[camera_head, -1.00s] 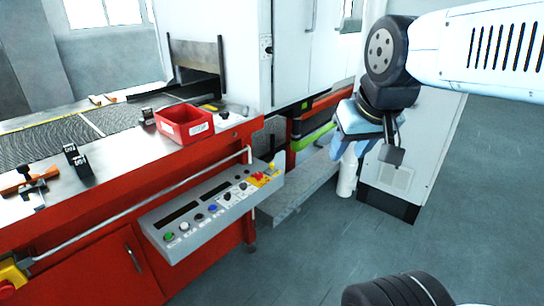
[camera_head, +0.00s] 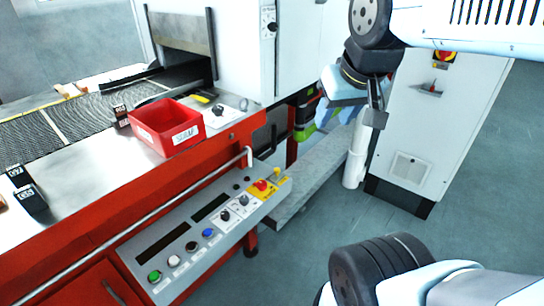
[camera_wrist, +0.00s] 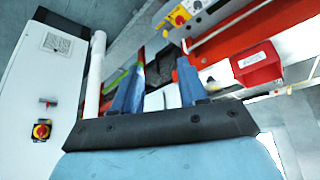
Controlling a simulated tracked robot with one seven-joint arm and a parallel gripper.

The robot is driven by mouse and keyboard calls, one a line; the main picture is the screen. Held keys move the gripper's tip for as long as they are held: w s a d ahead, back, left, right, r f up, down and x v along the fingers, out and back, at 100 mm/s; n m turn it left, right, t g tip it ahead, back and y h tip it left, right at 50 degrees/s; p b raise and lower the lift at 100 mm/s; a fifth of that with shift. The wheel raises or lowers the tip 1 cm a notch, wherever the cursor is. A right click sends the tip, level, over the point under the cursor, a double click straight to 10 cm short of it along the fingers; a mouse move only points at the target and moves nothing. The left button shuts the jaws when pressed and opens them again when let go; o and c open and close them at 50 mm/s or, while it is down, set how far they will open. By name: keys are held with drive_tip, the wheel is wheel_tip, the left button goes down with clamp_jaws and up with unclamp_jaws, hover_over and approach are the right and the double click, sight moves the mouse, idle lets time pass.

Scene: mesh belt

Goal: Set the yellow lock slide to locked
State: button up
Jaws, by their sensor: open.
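The grey control panel (camera_head: 206,232) on the front of the red belt machine has a yellow plate (camera_head: 263,192) at its far right end, with a red button (camera_head: 261,184) on it. A small raised yellow piece (camera_head: 277,173) beside that button looks like the lock slide; its setting is too small to read. The panel's yellow end also shows at the top of the wrist view (camera_wrist: 181,15). My gripper (camera_head: 331,112) is open and empty, to the right of the panel and apart from it. In the wrist view its blue fingers (camera_wrist: 162,62) point towards the machine.
A red bin (camera_head: 166,132) and black labelled blocks (camera_head: 31,198) stand on the machine's top. A rail (camera_head: 190,185) runs above the panel. A white cabinet (camera_head: 435,130) with a red-yellow switch stands right, beside a white pipe (camera_head: 356,150). Grey floor is open at the right.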

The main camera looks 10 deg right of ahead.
drive_tip(key=shift+a, duration=0.1)
drive_tip(key=shift+o, duration=0.4)
drive_tip(key=shift+w, duration=0.1)
drive_tip(key=shift+o, duration=0.6)
drive_tip(key=shift+w, duration=0.1)
drive_tip(key=n+g, duration=0.2)
drive_tip(key=g, duration=0.4)
hover_over(275, 174)
wheel_tip(275, 174, down, 29)
drive_tip(key=f, duration=1.3)
drive_tip(key=shift+s+d, duration=0.25)
drive_tip(key=shift+s, duration=0.1)
